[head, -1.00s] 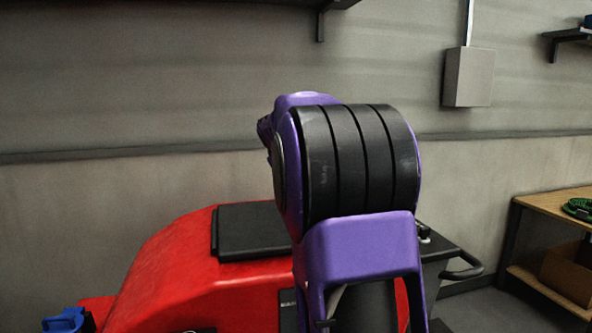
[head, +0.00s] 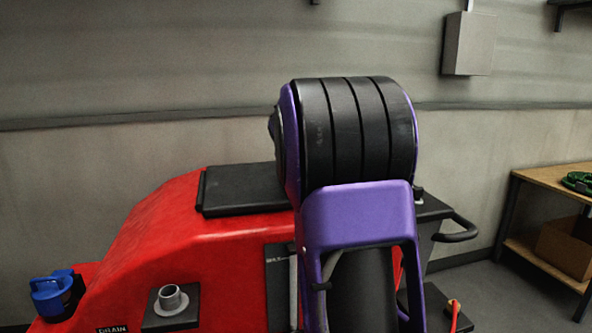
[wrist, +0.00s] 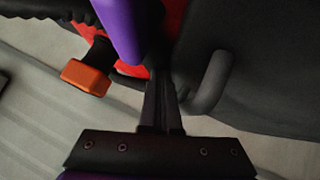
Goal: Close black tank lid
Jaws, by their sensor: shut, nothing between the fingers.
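The black tank lid (head: 242,188) is a flat dark slab on top of the red scrubber body (head: 170,240) in the head view. It looks level there, and its right part is hidden behind my purple and black arm. My gripper (wrist: 160,78) is shut and empty in the wrist view; the arm hides it in the head view. A curved dark handle (wrist: 210,85) is just right of the fingers, beside a broad black surface (wrist: 268,70). I cannot tell whether that surface is the lid or whether the fingers touch anything.
A blue cap (head: 52,290) and a grey drain neck (head: 171,299) are at the scrubber's left. A black handle (head: 458,232) sticks out at its right. An orange block (wrist: 86,77) is left of my fingers. A wooden shelf (head: 550,200) stands at the right.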

